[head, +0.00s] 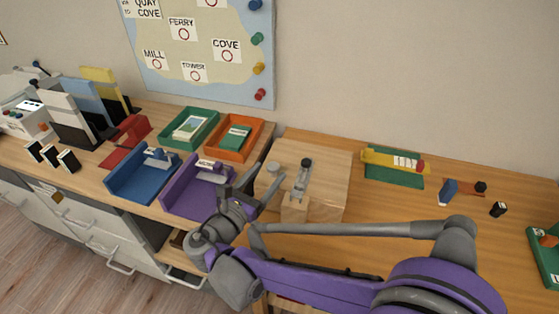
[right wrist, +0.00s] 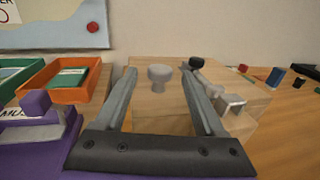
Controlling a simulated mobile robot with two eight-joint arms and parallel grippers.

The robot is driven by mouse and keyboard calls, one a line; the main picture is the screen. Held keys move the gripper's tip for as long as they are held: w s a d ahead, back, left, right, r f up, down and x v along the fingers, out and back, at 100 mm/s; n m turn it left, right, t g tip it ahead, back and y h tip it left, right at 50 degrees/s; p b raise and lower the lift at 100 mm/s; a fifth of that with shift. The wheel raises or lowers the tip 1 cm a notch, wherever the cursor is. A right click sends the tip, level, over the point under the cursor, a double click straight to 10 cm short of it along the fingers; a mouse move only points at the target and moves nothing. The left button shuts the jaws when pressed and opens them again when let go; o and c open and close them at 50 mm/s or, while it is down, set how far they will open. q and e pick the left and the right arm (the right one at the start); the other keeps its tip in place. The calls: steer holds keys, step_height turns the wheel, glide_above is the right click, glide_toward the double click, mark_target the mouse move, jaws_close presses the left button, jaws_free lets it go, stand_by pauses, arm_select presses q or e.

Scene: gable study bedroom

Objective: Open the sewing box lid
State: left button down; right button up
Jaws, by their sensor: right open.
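The sewing box is a pale wooden box (head: 322,160) on the desk, and its lid looks shut. A grey round knob (head: 273,167) stands at its left side. A grey lever with a dark tip (head: 302,177) sits at its front. My right gripper (head: 262,184) is open and empty at the box's front left. In the right wrist view, the knob (right wrist: 160,76) shows between the spread fingers, beyond them, without clear contact. The box (right wrist: 150,108) also shows there, partly hidden by the fingers. My left gripper is not in view.
Purple (head: 190,198), blue (head: 140,182), orange (head: 237,140) and green (head: 188,130) trays stand left of the box. A green board with a yellow piece (head: 394,165) lies to the right. Small blocks (head: 448,192) lie farther right. Bare desk separates them.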

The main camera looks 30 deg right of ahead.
mark_target(276, 164)
steer(key=x, duration=0.6)
steer(key=shift+w+d+b, duration=0.1)
steer(key=shift+d+b, duration=0.15)
steer(key=shift+b, duration=0.05)
jaws_close()
stand_by(1.1)
